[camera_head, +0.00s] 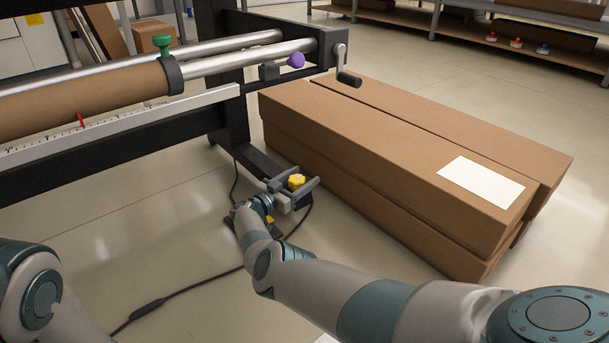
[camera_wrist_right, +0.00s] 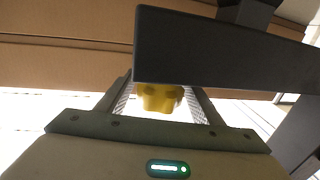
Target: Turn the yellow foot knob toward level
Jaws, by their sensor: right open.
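The yellow foot knob (camera_head: 296,181) shows low at the end of the black machine frame's foot. In the right wrist view the yellow knob (camera_wrist_right: 160,97) sits between the two fingers, its upper part hidden behind a dark bar (camera_wrist_right: 220,50). My right gripper (camera_head: 301,186) is open, with a finger on either side of the knob. I cannot tell whether the fingers touch it. The left gripper is out of view; only part of my left arm shows at the lower left.
Long cardboard boxes (camera_head: 370,150) are stacked just right of the knob. The machine frame (camera_head: 236,120) with rollers, a crank (camera_head: 345,70) and a purple knob (camera_head: 296,60) stands above left. A black cable (camera_head: 190,289) lies on the floor. Floor at lower left is otherwise mostly clear.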

